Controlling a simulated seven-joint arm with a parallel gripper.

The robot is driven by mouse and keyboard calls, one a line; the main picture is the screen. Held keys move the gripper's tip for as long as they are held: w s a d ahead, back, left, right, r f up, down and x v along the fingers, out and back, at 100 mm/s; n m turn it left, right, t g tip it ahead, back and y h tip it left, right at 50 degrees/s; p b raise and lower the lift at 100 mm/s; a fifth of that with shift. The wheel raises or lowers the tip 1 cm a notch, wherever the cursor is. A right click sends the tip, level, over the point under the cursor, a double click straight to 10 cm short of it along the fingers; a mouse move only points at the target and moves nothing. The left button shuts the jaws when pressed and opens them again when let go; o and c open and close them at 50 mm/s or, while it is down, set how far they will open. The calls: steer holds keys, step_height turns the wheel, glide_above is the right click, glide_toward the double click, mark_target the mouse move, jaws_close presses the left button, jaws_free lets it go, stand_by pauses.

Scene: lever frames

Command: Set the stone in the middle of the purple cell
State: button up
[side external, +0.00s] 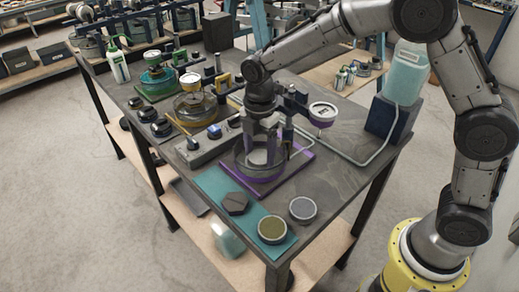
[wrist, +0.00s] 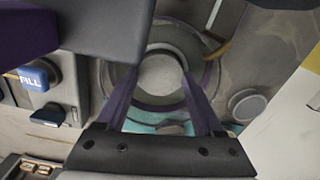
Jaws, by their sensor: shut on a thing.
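The purple cell (side external: 262,178) is a round clear-walled dish with a purple rim, standing on a purple base plate. My gripper (side external: 261,150) points down into it, with its fingers inside the wall. The stone (side external: 259,157) is a pale grey round disc low between the fingers. In the wrist view the stone (wrist: 162,76) lies between the two fingertips, inside the round outline of the cell (wrist: 158,107). My gripper (wrist: 160,88) is shut on it. The fingers hide part of the cell, and I cannot tell whether the stone touches the cell floor.
A round white gauge (side external: 323,112) stands close right of my gripper. A teal mat (side external: 215,184) in front holds a dark hexagonal piece (side external: 235,203) and an olive disc (side external: 272,230); a grey disc (side external: 302,209) lies beside it. A control box (side external: 208,145) and amber cell (side external: 194,106) are left.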

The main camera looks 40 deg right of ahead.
steer(key=shift+s+f, duration=0.1)
steer(key=shift+f, duration=0.4)
stand_by(1.0)
steer(key=o, duration=1.3)
steer(key=shift+o, duration=0.6)
steer(key=shift+s+f, duration=0.1)
step_height(320, 180, up, 15)
steer(key=shift+w, duration=0.3)
